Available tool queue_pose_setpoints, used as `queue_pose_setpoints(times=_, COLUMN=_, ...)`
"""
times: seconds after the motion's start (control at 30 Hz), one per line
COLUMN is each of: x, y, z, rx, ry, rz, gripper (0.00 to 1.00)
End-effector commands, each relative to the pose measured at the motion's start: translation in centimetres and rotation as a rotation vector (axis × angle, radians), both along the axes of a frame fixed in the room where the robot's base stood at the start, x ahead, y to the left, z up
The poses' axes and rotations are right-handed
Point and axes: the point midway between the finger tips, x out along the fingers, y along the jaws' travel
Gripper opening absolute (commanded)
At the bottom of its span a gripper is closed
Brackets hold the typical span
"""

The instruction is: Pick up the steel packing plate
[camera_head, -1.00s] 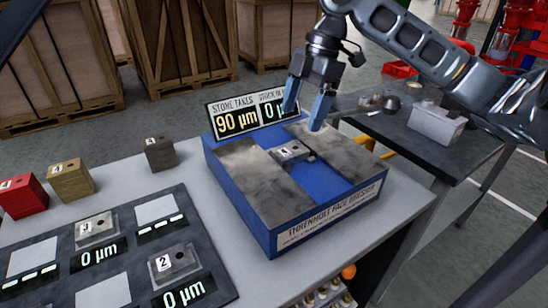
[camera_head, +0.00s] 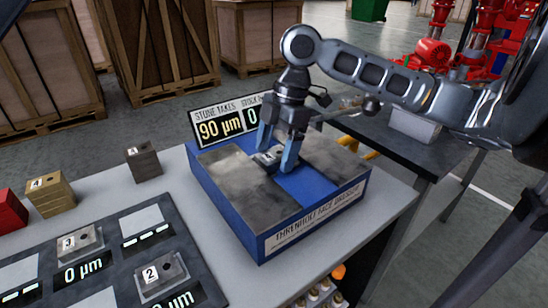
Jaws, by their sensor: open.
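A small grey steel plate (camera_head: 266,158) with a dark hole lies in the blue channel of the face dresser (camera_head: 240,222). My gripper (camera_head: 274,161) is open and points down over this plate, one finger at its left side and one at its right. The fingers partly hide the plate, and I cannot tell whether they touch it. Two similar plates lie on the dark tray: plate 3 (camera_head: 72,245) and plate 2 (camera_head: 160,279).
Grey stone slabs flank the dresser's channel. Its display board (camera_head: 219,128) stands just behind my gripper. A dark block (camera_head: 144,164), a tan block (camera_head: 52,197) and a red block (camera_head: 10,211) stand on the grey table (camera_head: 115,187). Wooden crates stand behind.

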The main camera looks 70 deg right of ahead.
Motion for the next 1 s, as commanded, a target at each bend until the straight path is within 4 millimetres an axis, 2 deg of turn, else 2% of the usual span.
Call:
queue_pose_setpoints(times=0.07, x=0.00, y=-0.02, z=0.01, rx=0.000, ry=0.000, rz=0.000, gripper=0.81)
queue_pose_setpoints(times=0.9, x=0.01, y=-0.03, z=0.10, rx=-0.001, ry=-0.001, rz=0.000, gripper=0.01)
queue_pose_setpoints(times=1.0, x=0.01, y=-0.03, z=0.10, rx=-0.001, ry=-0.001, rz=0.000, gripper=0.00)
